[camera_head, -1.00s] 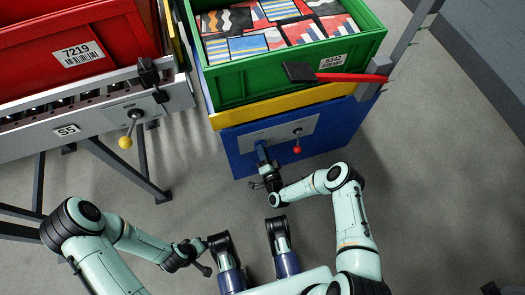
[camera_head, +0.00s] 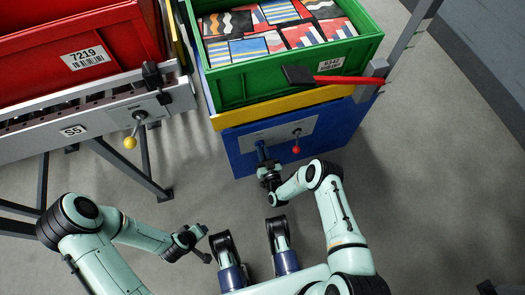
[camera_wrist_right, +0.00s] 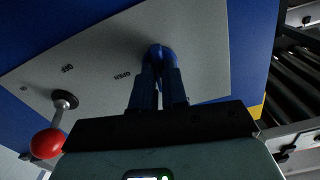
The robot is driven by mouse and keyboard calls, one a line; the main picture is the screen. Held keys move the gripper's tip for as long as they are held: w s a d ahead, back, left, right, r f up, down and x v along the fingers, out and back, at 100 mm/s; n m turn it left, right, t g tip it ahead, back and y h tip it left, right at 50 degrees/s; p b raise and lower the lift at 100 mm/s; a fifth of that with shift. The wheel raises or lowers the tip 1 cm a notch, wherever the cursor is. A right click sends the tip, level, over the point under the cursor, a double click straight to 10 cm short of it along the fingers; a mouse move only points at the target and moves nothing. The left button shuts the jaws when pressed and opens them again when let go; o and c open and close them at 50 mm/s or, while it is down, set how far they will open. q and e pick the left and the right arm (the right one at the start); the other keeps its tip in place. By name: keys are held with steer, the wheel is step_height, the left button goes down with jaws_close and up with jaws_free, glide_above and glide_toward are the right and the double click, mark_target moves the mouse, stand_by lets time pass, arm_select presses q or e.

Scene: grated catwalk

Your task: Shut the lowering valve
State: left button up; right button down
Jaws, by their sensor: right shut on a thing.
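The lowering valve shows in the head view as a blue handle (camera_head: 262,152) on the grey plate (camera_head: 280,132) of the blue cabinet's front. My right gripper (camera_head: 267,168) is shut on it from the near side. In the right wrist view the two finger shapes (camera_wrist_right: 159,88) meet at the rounded blue valve end (camera_wrist_right: 162,50), with the word OPEN on the plate to its left. The fingers partly hide the handle, so its exact angle is hard to read. My left gripper (camera_head: 204,246) hangs over the floor, apart from everything, with its fingers spread.
A red-knobbed lever (camera_head: 296,149) sits on the same plate, right of the valve. A yellow-knobbed lever (camera_head: 130,142) is on the conveyor at left. The floor in front is clear.

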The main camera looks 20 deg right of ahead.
arm_select(q)
steer(key=shift+w+r, duration=0.3)
arm_select(e)
steer(key=shift+w+r+n, duration=0.1)
steer(key=shift+n, duration=0.8)
steer(key=c, duration=1.2)
jaws_free()
steer(key=shift+o, duration=0.2)
